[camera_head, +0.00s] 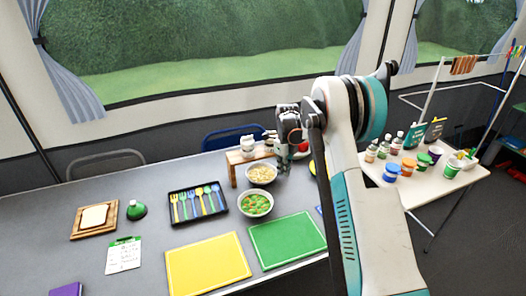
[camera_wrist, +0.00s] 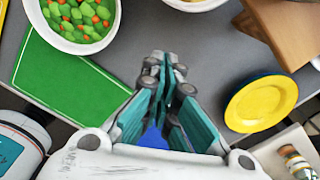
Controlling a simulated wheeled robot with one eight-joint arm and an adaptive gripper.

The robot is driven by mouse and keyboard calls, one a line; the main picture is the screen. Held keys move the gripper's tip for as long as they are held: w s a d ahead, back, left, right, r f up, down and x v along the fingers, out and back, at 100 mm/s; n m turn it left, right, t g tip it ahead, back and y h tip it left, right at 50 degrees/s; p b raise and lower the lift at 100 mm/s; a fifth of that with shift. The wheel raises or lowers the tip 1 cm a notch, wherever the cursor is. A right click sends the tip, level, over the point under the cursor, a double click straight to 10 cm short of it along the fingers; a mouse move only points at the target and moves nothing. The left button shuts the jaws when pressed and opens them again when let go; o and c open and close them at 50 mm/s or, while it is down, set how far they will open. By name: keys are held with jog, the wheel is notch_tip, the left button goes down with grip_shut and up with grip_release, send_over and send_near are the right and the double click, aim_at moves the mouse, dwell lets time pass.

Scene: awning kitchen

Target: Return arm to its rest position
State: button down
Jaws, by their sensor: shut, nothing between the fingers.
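My gripper (camera_wrist: 160,75) points down over the grey table in the wrist view, with its teal fingers closed together and nothing between them. In the head view my arm rises on the right and bends over, with the gripper (camera_head: 290,165) near the table's right end, partly hidden by my own arm. A bowl of green and orange vegetables (camera_wrist: 75,15) and a green board (camera_wrist: 60,85) lie left of the gripper in the wrist view. A yellow plate (camera_wrist: 262,102) lies to its right.
A white side table (camera_head: 420,195) with several jars stands at right.

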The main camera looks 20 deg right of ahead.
jog(key=s+a+r+n+t, duration=0.2)
jog(key=s+a+r+n, duration=0.45)
jog(key=r, duration=0.55)
jog(key=s+a+r+n+t, duration=0.1)
jog(key=s+a+r+n, duration=0.2)
jog(key=s+r+n, duration=0.65)
jog(key=s+a+r+n+t, duration=0.1)
jog(key=s+a+n+t, duration=0.1)
jog(key=s+n, duration=0.5)
jog(key=s+a+r+n+t, duration=0.1)
jog(key=s+a+n, duration=0.3)
jog(key=s, duration=1.3)
jog(key=n+t, duration=0.1)
jog(key=n, duration=0.1)
jog(key=shift+r+n, duration=0.15)
jog(key=shift+n, duration=0.25)
